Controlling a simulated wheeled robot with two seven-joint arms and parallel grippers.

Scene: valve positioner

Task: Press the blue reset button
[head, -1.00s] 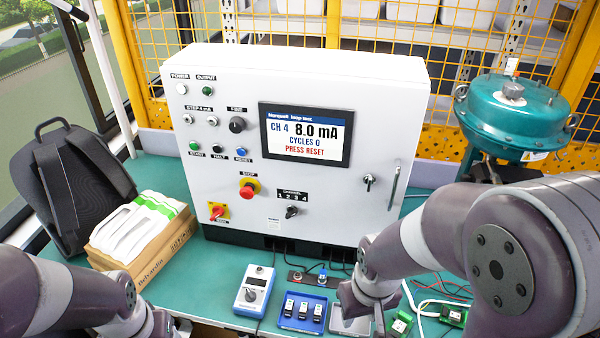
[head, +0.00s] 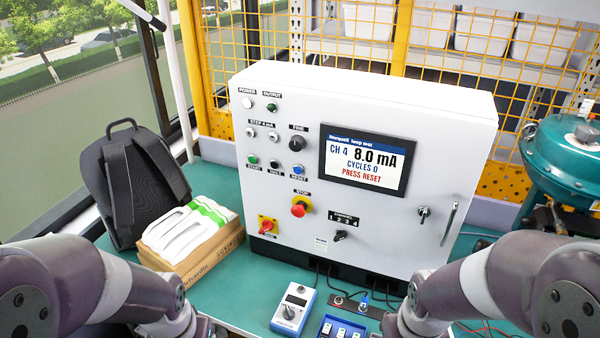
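The blue reset button (head: 298,169) sits on the front of the white control cabinet (head: 420,220), right of the black halt button (head: 274,163) and the green start button (head: 252,159). The cabinet screen (head: 363,160) reads CH 4, 8.0 mA, CYCLES 0, PRESS RESET. My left arm comes in at the lower left and my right arm at the lower right. Both arms end low in front of the cabinet, apart from the button. The fingers of both grippers are out of the picture below.
A red stop knob (head: 300,206) and a red-and-yellow switch (head: 267,225) are below the buttons. A cardboard box (head: 210,246) and black backpack (head: 133,185) stand at left. A blue handheld meter (head: 293,306) lies in front of the cabinet. The teal actuator (head: 560,150) is at right.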

